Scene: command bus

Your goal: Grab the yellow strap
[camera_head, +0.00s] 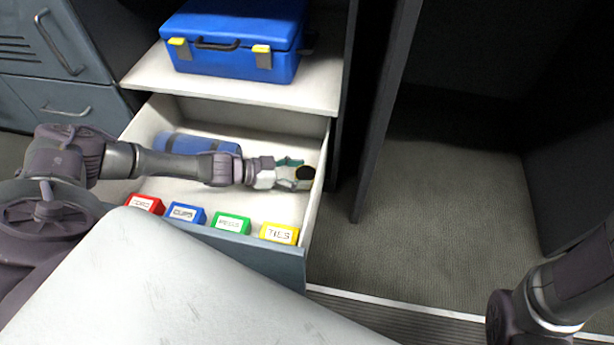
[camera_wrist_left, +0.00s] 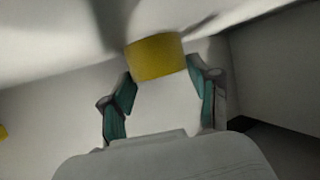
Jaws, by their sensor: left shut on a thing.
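The yellow strap (camera_wrist_left: 156,57) shows in the left wrist view as a short, rounded yellow piece between the fingertips. In the head view the strap (camera_head: 305,173) is a small roll with a dark round end and a thin yellow edge. My left gripper (camera_head: 297,174) reaches into the open drawer from the left and is shut on it, near the drawer's right wall. The green finger pads (camera_wrist_left: 160,78) lie on both sides of the strap in the wrist view. I cannot tell whether the strap touches the drawer floor. My right gripper is out of view.
The open drawer (camera_head: 314,204) holds a blue roll (camera_head: 172,143), partly behind my arm. Red (camera_head: 147,204), blue (camera_head: 186,214), green (camera_head: 231,223) and yellow "TIES" (camera_head: 279,233) boxes line its front. A blue case (camera_head: 232,38) sits on the shelf above. Floor is clear at right.

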